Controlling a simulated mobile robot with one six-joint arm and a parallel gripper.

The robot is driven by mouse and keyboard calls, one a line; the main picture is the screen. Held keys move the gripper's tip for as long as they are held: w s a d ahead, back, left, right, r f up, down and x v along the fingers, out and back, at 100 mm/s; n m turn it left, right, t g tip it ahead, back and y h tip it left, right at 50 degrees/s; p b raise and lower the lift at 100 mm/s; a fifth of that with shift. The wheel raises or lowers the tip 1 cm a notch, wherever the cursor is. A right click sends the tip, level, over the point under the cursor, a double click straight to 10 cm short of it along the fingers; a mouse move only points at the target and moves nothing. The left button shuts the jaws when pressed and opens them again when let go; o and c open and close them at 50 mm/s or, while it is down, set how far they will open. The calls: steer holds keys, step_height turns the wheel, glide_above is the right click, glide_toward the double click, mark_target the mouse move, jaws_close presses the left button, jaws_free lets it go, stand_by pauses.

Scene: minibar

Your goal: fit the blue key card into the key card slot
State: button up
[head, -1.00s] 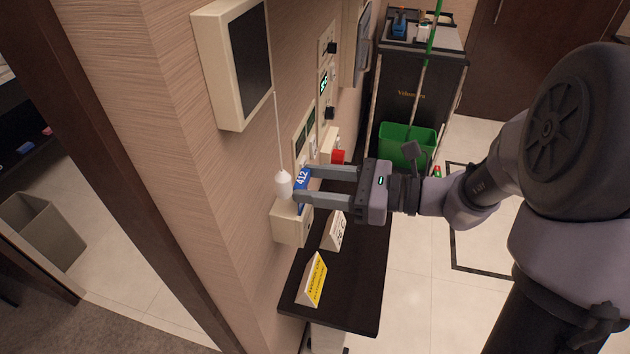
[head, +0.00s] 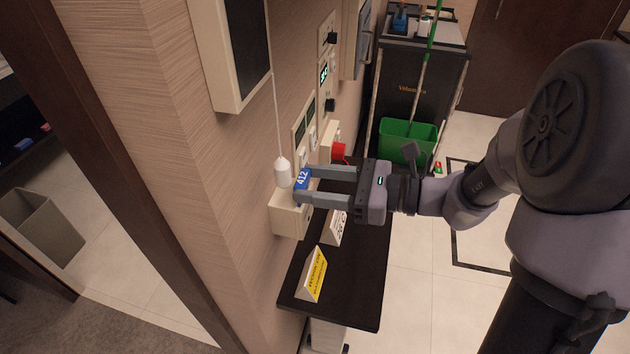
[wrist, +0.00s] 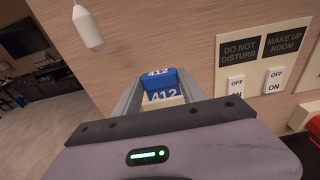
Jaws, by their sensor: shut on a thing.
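The blue key card (head: 303,180), marked 412, is held between the two fingers of my gripper (head: 306,184). The fingers are shut on its sides. The card also shows between the fingers in the wrist view (wrist: 158,78). The key card slot is on a cream box (head: 288,217) on the wall, directly below the card in the head view. The card's lower edge is at the top of this box. I cannot tell whether it is inside the slot; the opening is hidden by the card and fingers.
A white pull-cord handle (head: 283,172) hangs close left of the card. Switches labelled do not disturb and make up room (wrist: 252,65) and a red knob (head: 339,151) are on the wall. A dark shelf (head: 345,290) with a yellow sign (head: 313,275) lies below.

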steer(key=shift+f, duration=0.35)
steer(key=o, duration=1.4)
steer(key=p+v, duration=0.3)
steer(key=v, duration=1.4)
steer(key=shift+s+d, duration=0.15)
steer(key=shift+d, duration=0.05)
